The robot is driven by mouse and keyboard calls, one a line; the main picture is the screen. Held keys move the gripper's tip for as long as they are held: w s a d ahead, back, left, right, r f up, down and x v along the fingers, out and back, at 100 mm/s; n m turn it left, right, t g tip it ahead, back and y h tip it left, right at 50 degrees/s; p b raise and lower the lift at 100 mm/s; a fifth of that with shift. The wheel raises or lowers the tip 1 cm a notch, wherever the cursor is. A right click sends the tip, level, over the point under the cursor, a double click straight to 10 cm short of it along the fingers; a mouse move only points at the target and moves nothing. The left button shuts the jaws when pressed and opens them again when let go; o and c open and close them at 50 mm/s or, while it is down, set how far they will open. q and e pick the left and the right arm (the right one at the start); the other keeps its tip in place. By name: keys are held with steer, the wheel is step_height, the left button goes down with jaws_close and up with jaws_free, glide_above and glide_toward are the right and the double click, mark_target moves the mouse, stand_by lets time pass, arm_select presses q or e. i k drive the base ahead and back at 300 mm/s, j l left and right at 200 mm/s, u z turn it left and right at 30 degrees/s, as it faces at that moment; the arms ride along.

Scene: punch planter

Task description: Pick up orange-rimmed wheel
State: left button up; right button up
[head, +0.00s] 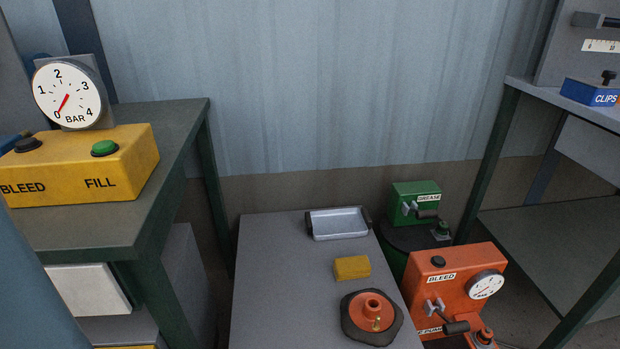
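The orange-rimmed wheel (352,311) lies flat on the grey table (275,275) near the bottom of the head view. It has a dark tyre around an orange rim, with a raised orange hub in the middle and a small brass-coloured stem on the rim. Neither of my grippers is in view. Nothing touches the wheel except the table under it.
A yellow block (352,267) lies just behind the wheel, and a metal tray (338,224) behind that. An orange bleed machine (455,290) and a green grease unit (414,203) stand right of the table. A bench with a yellow control box (85,165) stands left.

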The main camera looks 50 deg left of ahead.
mark_target(359, 309)
steer(key=j+u, duration=0.1)
steer(key=u, duration=0.85)
steer(key=l, duration=0.15)
